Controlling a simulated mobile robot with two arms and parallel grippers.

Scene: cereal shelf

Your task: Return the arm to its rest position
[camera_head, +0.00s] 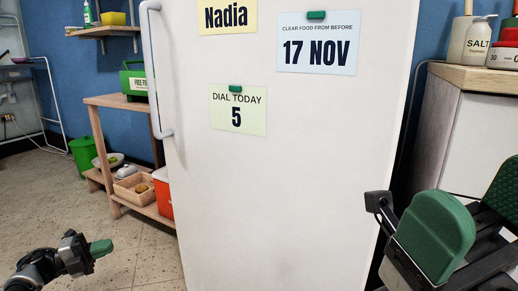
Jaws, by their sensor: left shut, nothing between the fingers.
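My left gripper (100,248) is at the lower left, above the tiled floor. Its green fingertips are together with nothing between them, and its dark arm comes in from the left edge. It is apart from the fridge and the shelf. My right gripper (470,215) is large and close at the lower right, in front of the fridge's right edge and the cabinet. Its two green fingers stand apart, with no object seen between them, and the frame's edge cuts it off.
A white fridge (260,190) with paper notes and a long handle (155,70) fills the middle. A wooden shelf (120,101) with a basket (133,186) stands left of it. A cabinet (470,78) with jars stands right. Floor (60,205) is clear at the left.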

